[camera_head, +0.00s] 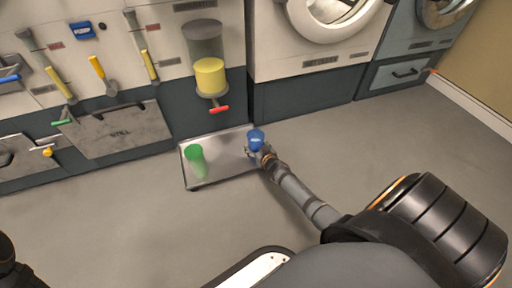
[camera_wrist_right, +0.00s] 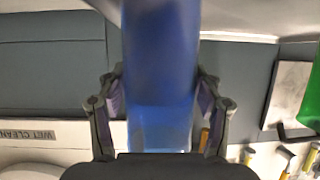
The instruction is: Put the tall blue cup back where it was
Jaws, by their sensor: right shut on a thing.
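The tall blue cup (camera_head: 256,138) is at the right end of a low metal tray (camera_head: 225,172) on the floor. It fills the middle of the right wrist view (camera_wrist_right: 160,75). My right gripper (camera_head: 262,150) is shut on the cup, with a finger on each side of it in the wrist view (camera_wrist_right: 160,112). Whether the cup's base touches the tray cannot be told. My left gripper is not in view; only a dark part of my left side shows at the lower left edge.
A green cup (camera_head: 194,153) stands on the tray's left part, and its edge shows in the wrist view (camera_wrist_right: 296,95). A yellow-filled dispenser (camera_head: 210,76) with a red handle (camera_head: 219,109) hangs above the tray. Washing machines stand behind. The floor in front is clear.

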